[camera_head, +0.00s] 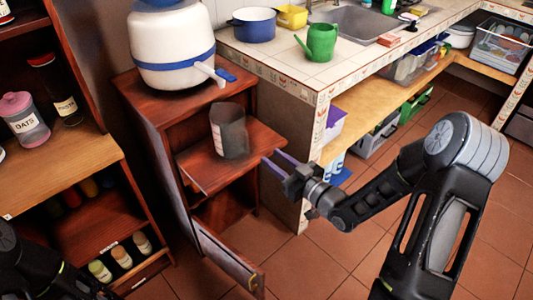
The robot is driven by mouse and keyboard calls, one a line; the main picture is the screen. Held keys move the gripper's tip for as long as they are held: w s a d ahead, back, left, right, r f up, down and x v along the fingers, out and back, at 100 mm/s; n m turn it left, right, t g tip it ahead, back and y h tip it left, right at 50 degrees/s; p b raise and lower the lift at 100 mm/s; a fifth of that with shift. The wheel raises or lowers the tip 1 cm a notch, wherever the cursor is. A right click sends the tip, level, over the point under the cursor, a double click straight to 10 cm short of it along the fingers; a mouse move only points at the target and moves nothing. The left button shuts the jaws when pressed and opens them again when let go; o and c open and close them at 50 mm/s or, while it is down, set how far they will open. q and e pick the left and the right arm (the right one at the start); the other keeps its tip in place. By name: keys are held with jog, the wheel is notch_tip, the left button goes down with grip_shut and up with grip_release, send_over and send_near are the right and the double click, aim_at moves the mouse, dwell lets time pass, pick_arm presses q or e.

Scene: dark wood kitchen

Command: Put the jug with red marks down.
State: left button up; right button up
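A dark grey see-through jug (231,131) with a pale panel on its left side stands upright on the pulled-out board of the brown cabinet (197,181). Red marks on it are too small to make out. My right gripper (274,164), with purple fingers, is just right of the jug, at the board's right edge. Its fingers look spread, with nothing between them, and a small gap shows between them and the jug. My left arm shows only in part at the lower left corner, and its gripper is out of view.
A white and blue appliance (172,50) stands on the cabinet top above the board. A cabinet door (230,262) hangs open below. The tiled counter (285,57), with a green watering can (317,43), is to the right. Shelves with jars are on the left.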

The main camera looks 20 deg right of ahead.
jog(key=shift+f, duration=0.1)
dwell(0.7)
jog(key=s+a+f+m+g+h, duration=0.15)
jog(key=s+a+f+g, duration=0.35)
jog(key=f, duration=0.5)
jog(key=s+a+f+m+g+h, duration=0.1)
jog(key=s+a+f+m+g, duration=0.15)
jog(key=a+f, duration=0.5)
jog(key=s+a+f+m+g, duration=0.1)
jog(key=s+a+f+g, duration=0.2)
jog(key=s, duration=0.4)
jog(key=s+a+f+g, duration=0.1)
jog(key=s+f+g, duration=0.25)
jog(key=s, duration=0.35)
jog(key=s+a+f+m+g, duration=0.1)
jog(key=s+a+f+g, duration=0.1)
jog(key=s+f, duration=0.4)
notch_tip(320, 180, up, 7)
jog(key=p, duration=0.5)
jog(key=shift+s+d+p, duration=0.15)
jog(key=shift+s+p, duration=0.1)
jog(key=shift+p, duration=0.05)
